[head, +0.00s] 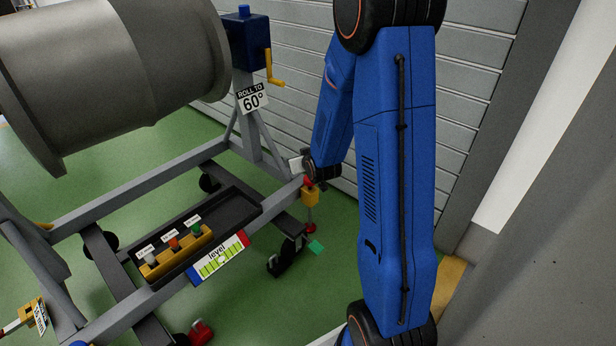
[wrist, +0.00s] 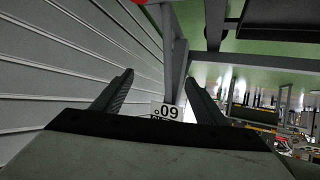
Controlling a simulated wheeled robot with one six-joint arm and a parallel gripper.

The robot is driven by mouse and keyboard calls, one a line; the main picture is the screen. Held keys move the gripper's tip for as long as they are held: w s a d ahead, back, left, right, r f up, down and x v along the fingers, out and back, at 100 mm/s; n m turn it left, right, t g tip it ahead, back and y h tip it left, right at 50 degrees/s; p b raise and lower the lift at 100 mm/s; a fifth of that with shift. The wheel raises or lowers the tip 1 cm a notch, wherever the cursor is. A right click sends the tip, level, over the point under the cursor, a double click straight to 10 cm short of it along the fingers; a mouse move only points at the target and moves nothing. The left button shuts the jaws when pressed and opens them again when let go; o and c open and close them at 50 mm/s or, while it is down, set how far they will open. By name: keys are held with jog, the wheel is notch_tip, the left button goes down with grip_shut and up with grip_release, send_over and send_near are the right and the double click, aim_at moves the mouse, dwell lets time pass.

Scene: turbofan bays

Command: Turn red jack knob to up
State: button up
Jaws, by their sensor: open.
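A red knob (head: 308,182) sits on top of a yellow jack housing (head: 311,198) at the right corner of the grey stand, with a red foot below.
The stand (head: 120,185) carries a large grey cylinder (head: 120,70). A blue box with a yellow crank (head: 270,70) and a "ROLL TO 60°" sign (head: 252,97) stand behind my gripper. A level card (head: 218,258) lies by the black tray (head: 240,205). A slatted wall (head: 295,60) is close behind.

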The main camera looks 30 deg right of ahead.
jog(key=w+d+f+t, duration=0.1)
jog(key=d+f, duration=0.1)
jog(key=f, duration=0.4)
jog(key=w+d+f+t, duration=0.1)
jog(key=d+f+t, duration=0.15)
jog(key=f, duration=0.45)
jog(key=m+t+h, duration=0.2)
send_near(310, 180)
jog(key=x, duration=0.5)
jog(key=f+x, duration=0.1)
jog(key=x, duration=0.9)
jog(key=shift+d+f, duration=0.2)
jog(key=shift+d, duration=0.1)
jog(key=c, duration=1)
